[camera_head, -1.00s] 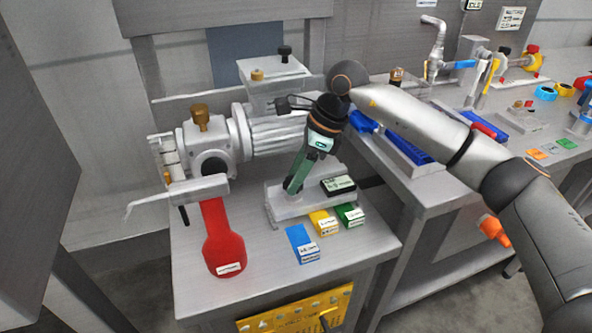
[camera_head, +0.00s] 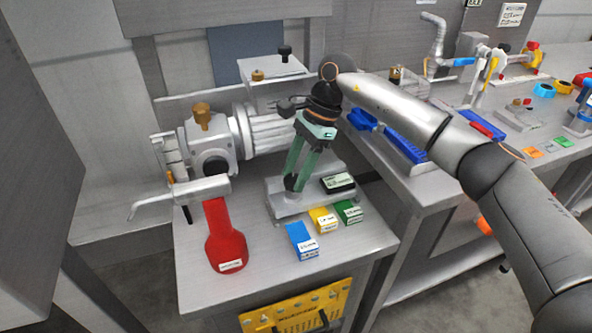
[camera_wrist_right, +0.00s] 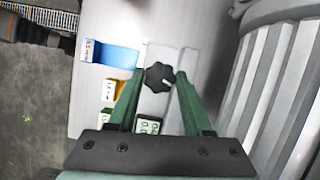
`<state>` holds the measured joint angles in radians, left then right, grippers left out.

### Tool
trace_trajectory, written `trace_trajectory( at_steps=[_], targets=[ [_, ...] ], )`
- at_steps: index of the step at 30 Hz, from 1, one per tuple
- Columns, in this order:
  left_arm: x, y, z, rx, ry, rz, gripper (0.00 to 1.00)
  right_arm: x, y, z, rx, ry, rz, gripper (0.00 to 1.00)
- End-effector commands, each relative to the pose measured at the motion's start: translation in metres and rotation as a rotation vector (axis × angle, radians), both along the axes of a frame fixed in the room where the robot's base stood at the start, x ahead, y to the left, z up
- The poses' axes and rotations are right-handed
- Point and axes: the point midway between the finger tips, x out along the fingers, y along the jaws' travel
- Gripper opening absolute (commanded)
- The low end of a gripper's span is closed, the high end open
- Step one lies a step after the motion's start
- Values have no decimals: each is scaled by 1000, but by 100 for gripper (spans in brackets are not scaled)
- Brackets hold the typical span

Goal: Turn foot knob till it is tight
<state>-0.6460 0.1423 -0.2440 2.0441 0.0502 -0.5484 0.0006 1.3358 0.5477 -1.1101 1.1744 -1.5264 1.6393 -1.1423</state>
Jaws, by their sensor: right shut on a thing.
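The foot knob (camera_wrist_right: 159,78) is a black lobed knob with a small white mark. It stands on the pale foot plate at the base of the grey motor (camera_head: 277,134). In the head view the dark knob (camera_head: 290,182) shows at the tips of my right gripper's green fingers. My right gripper (camera_head: 292,181) points down at it from above. In the right wrist view the fingers (camera_wrist_right: 161,77) stand on either side of the knob, shut on it. My left gripper is in neither view.
Blue (camera_head: 302,241), yellow (camera_head: 322,220) and green (camera_head: 348,212) labelled boxes lie in front of the foot plate. A small black display box (camera_head: 338,184) sits beside the knob. A red-handled tool (camera_head: 226,246) lies at the left. A bench with blue trays stands at the right.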

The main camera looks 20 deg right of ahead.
Motion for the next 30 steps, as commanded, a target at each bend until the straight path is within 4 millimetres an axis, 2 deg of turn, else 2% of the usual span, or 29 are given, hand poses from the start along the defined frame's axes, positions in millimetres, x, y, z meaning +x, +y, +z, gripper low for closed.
trace_trajectory(
  at_steps=[9, 10, 18, 26, 30],
  targets=[
    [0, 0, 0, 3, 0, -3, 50, 0, -1, 0, -3, -2, 1, 0],
    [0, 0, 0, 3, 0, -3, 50, 0, -1, 0, -3, -1, 0, 51],
    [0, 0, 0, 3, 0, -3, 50, 0, 0, 0, -2, -1, 0, 80],
    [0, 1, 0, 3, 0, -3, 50, 0, 0, 1, -1, -1, 0, 80],
    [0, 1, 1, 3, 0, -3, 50, 1, 0, 15, 0, -4, -1, 80]
  ],
)
